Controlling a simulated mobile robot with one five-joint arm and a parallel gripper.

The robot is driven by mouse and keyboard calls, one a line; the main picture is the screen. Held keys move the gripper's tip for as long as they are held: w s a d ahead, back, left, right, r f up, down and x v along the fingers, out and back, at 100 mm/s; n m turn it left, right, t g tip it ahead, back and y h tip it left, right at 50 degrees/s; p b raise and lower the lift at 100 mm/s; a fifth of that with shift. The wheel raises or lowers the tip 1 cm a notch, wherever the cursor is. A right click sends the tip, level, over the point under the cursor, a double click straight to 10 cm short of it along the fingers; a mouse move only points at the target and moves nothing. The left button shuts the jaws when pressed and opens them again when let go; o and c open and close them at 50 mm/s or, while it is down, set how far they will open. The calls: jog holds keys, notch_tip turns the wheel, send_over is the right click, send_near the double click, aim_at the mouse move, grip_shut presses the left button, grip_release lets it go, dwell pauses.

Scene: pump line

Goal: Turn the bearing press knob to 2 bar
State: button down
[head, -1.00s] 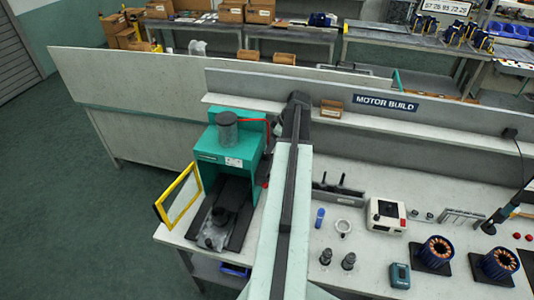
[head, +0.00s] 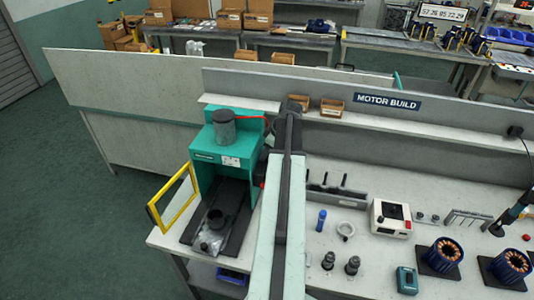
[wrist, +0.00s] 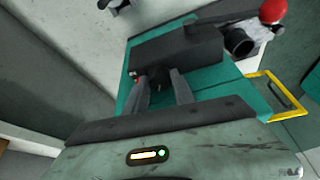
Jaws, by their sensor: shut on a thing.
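The teal bearing press (head: 222,152) stands on the left end of the bench. It also shows in the wrist view (wrist: 205,95), at an angle. In the wrist view the fingers of my gripper (wrist: 160,78) are on either side of a small dark knob (wrist: 157,74) on the press side, below a dark block. My gripper is shut on this knob, which is mostly hidden by the fingers. The knob's scale and its pressure reading cannot be read. In the head view my arm covers the knob and my gripper.
The press's yellow-framed guard (head: 173,200) stands open at its left. A red lever ball (wrist: 272,11) is near the top right in the wrist view. Motor stators (head: 439,256) and a white device (head: 391,218) lie to the right of my arm.

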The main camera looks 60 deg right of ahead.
jog(key=shift+a+m+h, duration=0.1)
jog(key=shift+m+h, duration=0.2)
jog(key=shift+m, duration=0.5)
jog(key=c, duration=1.1)
grip_release()
jog(key=shift+o, duration=0.2)
